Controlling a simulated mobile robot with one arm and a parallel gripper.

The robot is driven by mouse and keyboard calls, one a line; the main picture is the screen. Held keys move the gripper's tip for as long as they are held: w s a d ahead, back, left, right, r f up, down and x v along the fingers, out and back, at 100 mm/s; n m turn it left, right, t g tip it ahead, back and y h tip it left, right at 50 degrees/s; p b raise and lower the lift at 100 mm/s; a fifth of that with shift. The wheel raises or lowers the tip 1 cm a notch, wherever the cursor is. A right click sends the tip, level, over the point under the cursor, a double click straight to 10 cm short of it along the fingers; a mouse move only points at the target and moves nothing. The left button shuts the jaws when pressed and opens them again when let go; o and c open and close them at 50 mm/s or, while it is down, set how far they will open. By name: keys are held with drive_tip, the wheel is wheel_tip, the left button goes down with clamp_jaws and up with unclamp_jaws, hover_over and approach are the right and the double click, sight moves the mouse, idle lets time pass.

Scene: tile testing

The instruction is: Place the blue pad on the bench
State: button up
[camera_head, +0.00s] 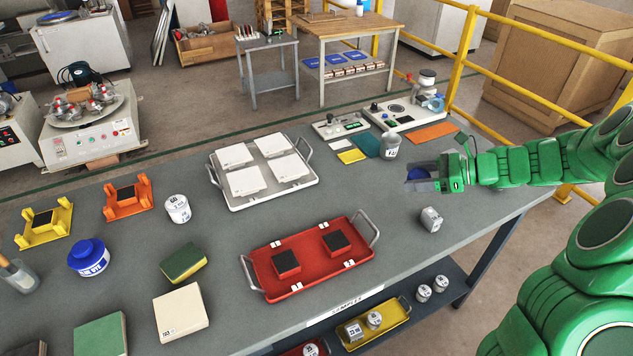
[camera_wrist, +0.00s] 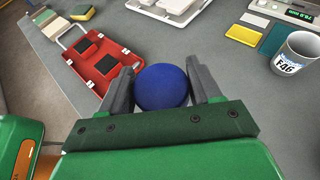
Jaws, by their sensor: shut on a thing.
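My gripper (camera_head: 410,180) is at the right end of the grey bench (camera_head: 350,192), reaching in from the right and apparently above the bench top. It is shut on the blue pad (camera_head: 420,173), a round dark blue piece. In the wrist view the pad (camera_wrist: 162,88) sits between the two grey fingers of my gripper (camera_wrist: 162,75). Its near side is hidden by the green gripper body. The bench top (camera_wrist: 222,48) shows beyond the pad.
A small grey weight (camera_head: 431,219) stands just below my gripper in the picture. A labelled mug (camera_head: 390,146) is behind it. The red tray (camera_head: 262,268) with two black-topped blocks is to the left, the white tray (camera_head: 237,203) farther back. Bare bench lies between.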

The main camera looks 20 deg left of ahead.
drive_tip(key=s+a+r, duration=0.2)
drive_tip(key=a, duration=1.4)
drive_tip(key=s+a+r, duration=0.2)
drive_tip(key=s+a, duration=0.1)
drive_tip(key=a, duration=1.2)
drive_tip(key=s+a+f+n+g, duration=0.1)
drive_tip(key=s+a+f, duration=0.1)
drive_tip(key=s+a, duration=1.1)
drive_tip(key=s+a+f+n+g, duration=0.15)
drive_tip(key=s+a, duration=0.65)
drive_tip(key=s, duration=0.9)
hover_over(146, 236)
drive_tip(key=d, duration=0.1)
drive_tip(key=f, duration=0.8)
drive_tip(key=shift+s+f, duration=0.25)
drive_tip(key=shift+f, duration=0.1)
drive_tip(key=shift+w+a+f, duration=0.1)
drive_tip(key=shift+a+f, duration=0.15)
drive_tip(key=shift+f, duration=0.3)
drive_tip(key=shift+w+a+f, duration=0.1)
drive_tip(key=shift+a+f, duration=0.15)
drive_tip(key=shift+f, duration=1.4)
